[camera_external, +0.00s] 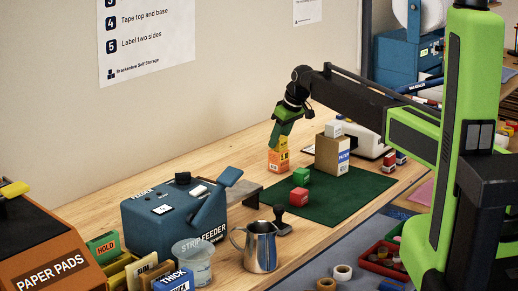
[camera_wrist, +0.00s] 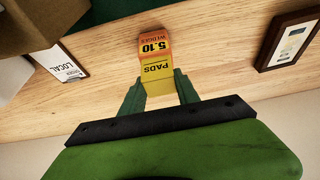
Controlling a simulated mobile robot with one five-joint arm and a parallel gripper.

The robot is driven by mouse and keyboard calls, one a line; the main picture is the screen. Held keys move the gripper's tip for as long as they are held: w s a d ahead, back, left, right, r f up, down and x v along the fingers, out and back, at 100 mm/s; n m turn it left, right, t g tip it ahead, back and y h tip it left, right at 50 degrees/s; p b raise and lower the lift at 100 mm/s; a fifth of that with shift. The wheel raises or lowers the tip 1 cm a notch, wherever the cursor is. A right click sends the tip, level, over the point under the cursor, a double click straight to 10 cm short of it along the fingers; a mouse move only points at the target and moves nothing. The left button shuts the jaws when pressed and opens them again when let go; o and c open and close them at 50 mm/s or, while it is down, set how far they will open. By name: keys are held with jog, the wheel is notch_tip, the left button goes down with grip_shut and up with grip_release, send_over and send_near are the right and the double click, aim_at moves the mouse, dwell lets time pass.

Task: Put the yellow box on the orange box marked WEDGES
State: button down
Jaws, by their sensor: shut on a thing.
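The yellow box (camera_wrist: 157,72), marked PADS, is between the two fingers of my gripper (camera_wrist: 159,88) in the wrist view. My gripper is shut on it. The orange box (camera_wrist: 157,45), marked WEDGES and 5.10, shows directly beyond it. In the external view the orange box (camera_external: 275,160) stands on the wooden bench by the green mat's far left corner. The yellow box (camera_external: 283,142) is at its top, below my gripper (camera_external: 281,134). No clear gap shows between the boxes, but I cannot tell if they touch. My fingers partly hide the yellow box.
A blue strip feeder (camera_external: 165,220) stands left. A framed card (camera_wrist: 289,40) lies on the bench.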

jog(key=shift+f, duration=0.25)
jog(key=c, duration=0.9)
grip_release()
jog(key=shift+r, duration=0.1)
jog(key=shift+r, duration=0.1)
jog(key=shift+r+p, duration=0.25)
jog(key=shift+p, duration=0.05)
jog(key=p+v, duration=1)
jog(key=v, duration=0.1)
jog(key=shift+s+d+r+p, duration=0.15)
jog(key=shift+r+p, duration=0.15)
jog(key=shift+p, duration=0.05)
